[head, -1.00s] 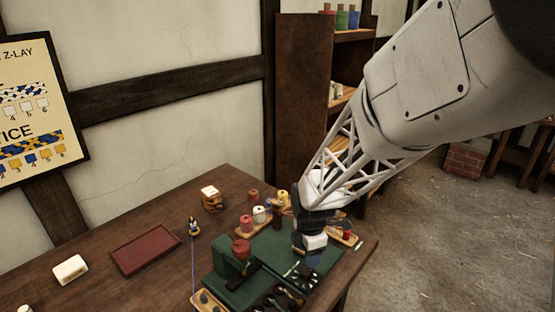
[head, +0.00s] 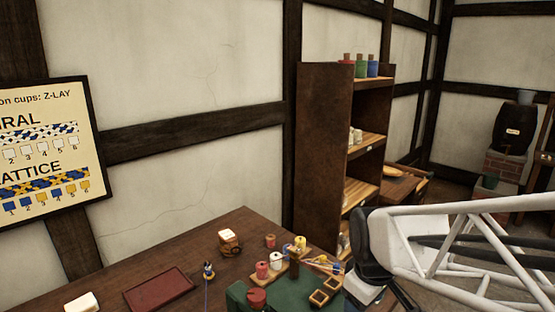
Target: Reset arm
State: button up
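My gripper (head: 372,272) is at the right end of the workbench (head: 170,262), in the lower right of the head view. Its dark body and a pale block at its lower side show beside the green mat (head: 291,296). My white lattice arm reaches in from the right edge. The fingertips are not clear, so I cannot tell whether the gripper is open or shut, or whether the pale block is held.
Red, white and yellow spools (head: 276,261) stand on the bench left of my gripper. A tall shelf (head: 322,150) stands behind the bench.

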jog(key=s+d+r+m, duration=0.1)
jog(key=s+r+m, duration=0.4)
jog(key=s+m, duration=0.3)
jog(key=shift+s+d+t, duration=0.35)
jog(key=shift+s+t, duration=0.05)
jog(key=shift+s, duration=0.45)
